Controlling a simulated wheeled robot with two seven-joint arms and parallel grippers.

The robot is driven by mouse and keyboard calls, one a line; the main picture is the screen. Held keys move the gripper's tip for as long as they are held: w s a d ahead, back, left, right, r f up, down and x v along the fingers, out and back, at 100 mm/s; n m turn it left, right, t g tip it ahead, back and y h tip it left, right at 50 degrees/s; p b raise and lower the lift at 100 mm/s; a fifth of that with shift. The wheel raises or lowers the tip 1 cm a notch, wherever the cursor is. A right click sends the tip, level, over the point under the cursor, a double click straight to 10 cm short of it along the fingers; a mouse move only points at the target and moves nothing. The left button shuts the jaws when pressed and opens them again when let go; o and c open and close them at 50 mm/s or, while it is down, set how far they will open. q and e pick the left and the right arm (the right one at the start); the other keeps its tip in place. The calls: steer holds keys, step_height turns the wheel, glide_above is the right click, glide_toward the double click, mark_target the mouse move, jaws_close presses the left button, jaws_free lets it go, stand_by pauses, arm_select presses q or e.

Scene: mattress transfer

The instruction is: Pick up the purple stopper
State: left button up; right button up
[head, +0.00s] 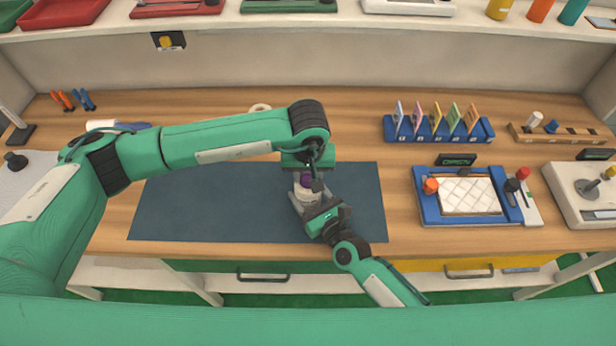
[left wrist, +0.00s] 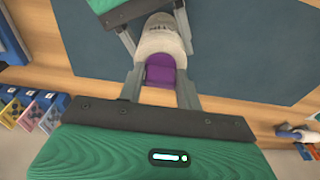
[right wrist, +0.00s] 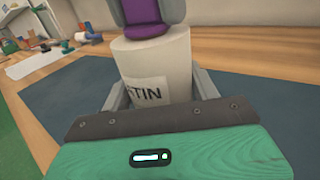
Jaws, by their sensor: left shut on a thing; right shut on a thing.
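The purple stopper (head: 305,180) is at the top of a white bottle (head: 304,196) over the dark blue mat (head: 220,205). The stopper also shows in the left wrist view (left wrist: 160,72) and the right wrist view (right wrist: 140,12). My left gripper (head: 307,176) comes from above and is shut on the stopper. My right gripper (head: 311,205) is shut on the bottle from the front right. The bottle (right wrist: 157,60) has a label ending in "TIN", partly hidden. I cannot tell how far the stopper sits in the bottle's neck.
To the right are a blue rack of coloured cards (head: 438,132), a blue tray with a white quilted pad (head: 466,194) and a machine with a lever (head: 590,195). A ring-shaped object (head: 259,107) lies behind my left arm. The mat's left part is clear.

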mark_target(308, 174)
arm_select(q)
steer(key=shift+r, duration=0.1)
step_height(308, 174, up, 10)
steer(key=shift+f, duration=0.1)
stand_by(0.6)
arm_select(e)
steer(key=o, duration=1.3)
steer(key=v, duration=1.2)
